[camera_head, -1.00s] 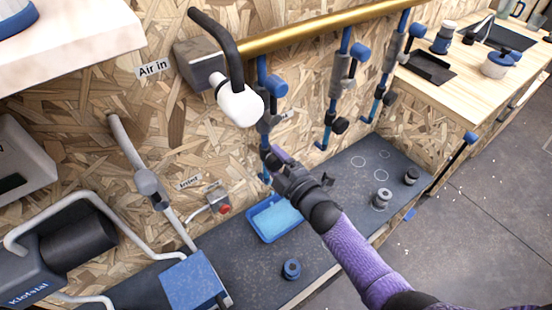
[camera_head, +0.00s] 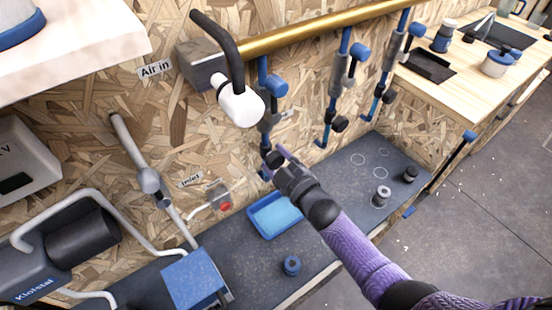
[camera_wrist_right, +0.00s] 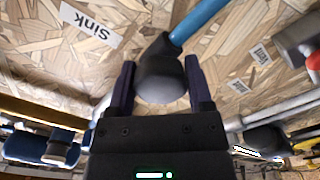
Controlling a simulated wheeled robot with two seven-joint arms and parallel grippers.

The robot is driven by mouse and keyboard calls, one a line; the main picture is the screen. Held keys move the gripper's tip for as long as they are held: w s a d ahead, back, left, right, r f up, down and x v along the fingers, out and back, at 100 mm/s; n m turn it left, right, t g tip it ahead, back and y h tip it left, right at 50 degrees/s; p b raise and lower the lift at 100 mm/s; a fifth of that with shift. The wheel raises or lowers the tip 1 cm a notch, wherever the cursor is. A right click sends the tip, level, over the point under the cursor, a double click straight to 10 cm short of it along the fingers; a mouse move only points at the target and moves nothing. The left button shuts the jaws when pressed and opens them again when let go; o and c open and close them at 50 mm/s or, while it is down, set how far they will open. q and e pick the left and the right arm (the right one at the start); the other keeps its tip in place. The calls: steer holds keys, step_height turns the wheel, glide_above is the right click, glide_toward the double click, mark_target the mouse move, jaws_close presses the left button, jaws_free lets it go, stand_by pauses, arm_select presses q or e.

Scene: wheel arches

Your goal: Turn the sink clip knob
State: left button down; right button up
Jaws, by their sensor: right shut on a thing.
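The sink clip knob is a dark rounded knob (camera_wrist_right: 160,78) on a blue pipe (camera_wrist_right: 198,22), beside the upside-down "Sink" label (camera_wrist_right: 91,24) in the right wrist view. My right gripper (camera_wrist_right: 160,85) has one dark finger on each side of the knob and is shut on it. In the head view my right gripper (camera_head: 277,160) is at the low end of the leftmost blue pipe (camera_head: 263,72), in front of the wall. It hides most of the knob there. My left gripper is not in view.
Two similar clips with dark knobs (camera_head: 339,123) hang to the right under a brass rail (camera_head: 310,28). A black-handled white-ended lever (camera_head: 240,103) juts out above left. Below are a blue tray (camera_head: 275,216) and several small cylinders on the dark shelf (camera_head: 335,195).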

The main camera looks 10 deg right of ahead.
steer(key=o, duration=1.3)
steer(key=shift+c, duration=0.2)
steer(key=p+v, duration=0.2)
steer(key=v, duration=0.8)
steer(key=shift+f, duration=0.2)
steer(key=s+d+f+m+g+h, duration=0.2)
steer(key=s+f+m+g+h, duration=0.15)
steer(key=s+f, duration=0.4)
steer(key=s+d+f+m+g+h, duration=0.25)
steer(key=s+f+g, duration=0.2)
steer(key=f, duration=0.65)
steer(key=s+f+m+g, duration=0.2)
steer(key=s+f+g, duration=0.2)
steer(key=s, duration=0.7)
steer(key=s+f+m+g+h, duration=0.1)
steer(key=s+f+m+g, duration=0.2)
steer(key=s, duration=0.8)
step_height(320, 180, down, 3)
steer(key=shift+s+r+g+b, duration=0.2)
steer(key=shift+s+g+b, duration=0.1)
steer(key=shift+g, duration=0.2)
